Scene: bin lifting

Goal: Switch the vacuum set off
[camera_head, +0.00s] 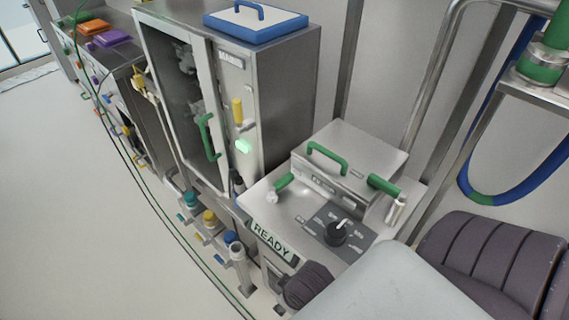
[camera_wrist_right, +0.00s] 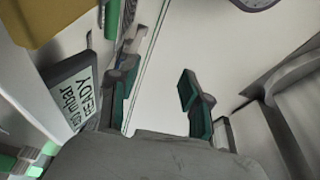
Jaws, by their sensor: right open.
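The vacuum set (camera_head: 280,205) is a metal bench unit with a lidded box and green handles. A black rotary knob (camera_head: 337,233) with a white pointer sits on a dark labelled plate on its top. Its front display (camera_head: 273,243) reads READY. The display also shows in the right wrist view (camera_wrist_right: 76,100), with "mbar" on it. My right gripper (camera_wrist_right: 158,95) is open and empty, with the display to its left. In the head view, my right arm covers the lower right, and its fingers are not clearly visible. My left gripper is not in view.
A tall metal cabinet (camera_head: 285,95) with a glass door and green handle stands left of the vacuum set. Capped ports (camera_head: 209,218) and hoses lie below it. A blue hose (camera_head: 475,150) and metal pipes are at the right. The floor (camera_head: 90,230) at left is clear.

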